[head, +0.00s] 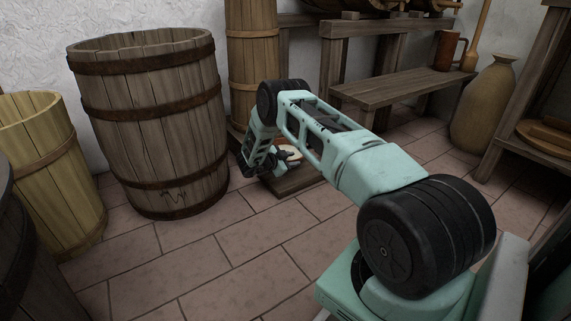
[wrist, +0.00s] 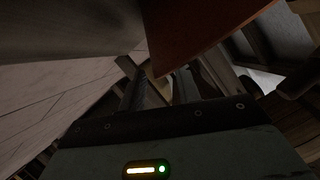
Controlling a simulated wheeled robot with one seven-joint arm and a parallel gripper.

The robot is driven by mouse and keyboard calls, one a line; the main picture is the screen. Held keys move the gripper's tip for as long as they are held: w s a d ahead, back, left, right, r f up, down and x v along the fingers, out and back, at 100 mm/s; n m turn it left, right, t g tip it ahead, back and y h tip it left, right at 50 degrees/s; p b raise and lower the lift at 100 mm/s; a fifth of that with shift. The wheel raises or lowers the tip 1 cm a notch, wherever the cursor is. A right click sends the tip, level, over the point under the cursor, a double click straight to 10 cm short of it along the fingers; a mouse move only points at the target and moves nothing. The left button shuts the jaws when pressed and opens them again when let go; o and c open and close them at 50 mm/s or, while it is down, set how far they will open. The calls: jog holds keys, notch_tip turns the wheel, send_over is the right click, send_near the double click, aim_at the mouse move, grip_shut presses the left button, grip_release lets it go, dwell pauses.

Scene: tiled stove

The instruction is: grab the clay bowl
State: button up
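A small round bowl (head: 291,153) with a pale inside and a reddish-brown rim is low down by a dark wooden board (head: 298,182), partly hidden by my arm. My gripper (head: 274,166) is at the bowl's left front side, low over the board. In the wrist view a reddish-brown surface (wrist: 195,28), probably the bowl, looms close at the top. My gripper (wrist: 160,92) shows there with its two dark fingers apart and a gap between them. The wrist view is dark, and I cannot tell whether a finger touches the bowl.
A large wooden barrel (head: 155,120) stands left of my gripper, with a yellowish tub (head: 50,170) further left. A tall wooden vessel (head: 252,60) stands behind. A bench (head: 395,88) and a clay jar (head: 484,105) are to the right. The tiled floor (head: 225,260) in front is clear.

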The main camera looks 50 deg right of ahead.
jog(key=shift+d+f+b, duration=0.3)
jog(key=shift+d+f, duration=0.15)
jog(key=shift+d, duration=0.15)
jog(key=shift+d+r, duration=0.1)
jog(key=shift+d, duration=0.15)
grip_shut()
jog(key=shift+a, duration=0.1)
dwell(0.6)
